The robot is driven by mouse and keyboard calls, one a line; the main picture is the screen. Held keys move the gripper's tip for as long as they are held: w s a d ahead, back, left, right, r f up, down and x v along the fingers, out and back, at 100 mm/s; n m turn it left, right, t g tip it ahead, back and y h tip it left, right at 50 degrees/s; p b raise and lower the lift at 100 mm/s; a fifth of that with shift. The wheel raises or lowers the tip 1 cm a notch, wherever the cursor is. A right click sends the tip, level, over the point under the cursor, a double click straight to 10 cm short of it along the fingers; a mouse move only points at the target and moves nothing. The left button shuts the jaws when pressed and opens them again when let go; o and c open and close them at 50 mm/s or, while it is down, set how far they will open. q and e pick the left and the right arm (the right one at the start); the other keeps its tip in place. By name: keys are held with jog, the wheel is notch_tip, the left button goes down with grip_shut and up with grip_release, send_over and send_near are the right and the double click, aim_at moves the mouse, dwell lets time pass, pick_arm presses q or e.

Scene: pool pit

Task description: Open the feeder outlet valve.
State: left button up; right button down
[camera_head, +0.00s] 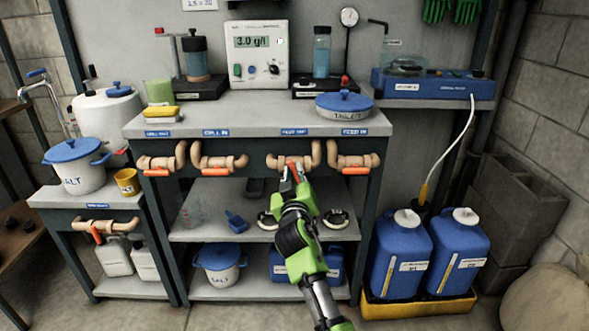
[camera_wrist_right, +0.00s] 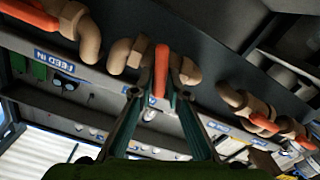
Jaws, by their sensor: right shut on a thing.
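Along the bench front is a row of tan pipe valves with orange lever handles. The third from the left, the feeder outlet valve (camera_head: 306,160), sits under a small blue label that looks like "FEEDER OUT". My right gripper (camera_head: 294,176) reaches up to it from below and is shut on its orange handle (camera_wrist_right: 161,68). In the right wrist view, the fingers (camera_wrist_right: 161,98) stand on either side of the handle. The handle points out across the line of the pipe, whose elbows show on both sides. My left gripper is in neither view.
The neighbouring valve on the right (camera_head: 352,160) and the one on the left (camera_head: 220,162) have handles lying along their pipes. A lidded blue-topped pot (camera_head: 344,105) stands on the bench above. Blue jugs (camera_head: 400,250) stand in a yellow tray (camera_head: 418,309) at right.

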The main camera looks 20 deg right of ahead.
jog(key=shift+r+n+p, duration=0.1)
jog(key=shift+n+p, duration=0.25)
jog(key=shift+n, duration=0.65)
jog(key=n+p, duration=0.2)
jog(key=n, duration=0.3)
jog(key=shift+w+a, duration=0.1)
jog(key=shift+a, duration=0.05)
pick_arm(q)
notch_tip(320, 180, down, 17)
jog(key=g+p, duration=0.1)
jog(key=p, duration=0.1)
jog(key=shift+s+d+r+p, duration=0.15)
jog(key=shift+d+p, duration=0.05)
jog(key=shift+p, duration=0.1)
pick_arm(e)
jog(key=shift+f+n, duration=0.2)
jog(key=shift+n, duration=1.45)
jog(key=shift+f+n, duration=0.2)
jog(key=shift+n, duration=1.45)
jog(key=c, duration=2.1)
grip_release()
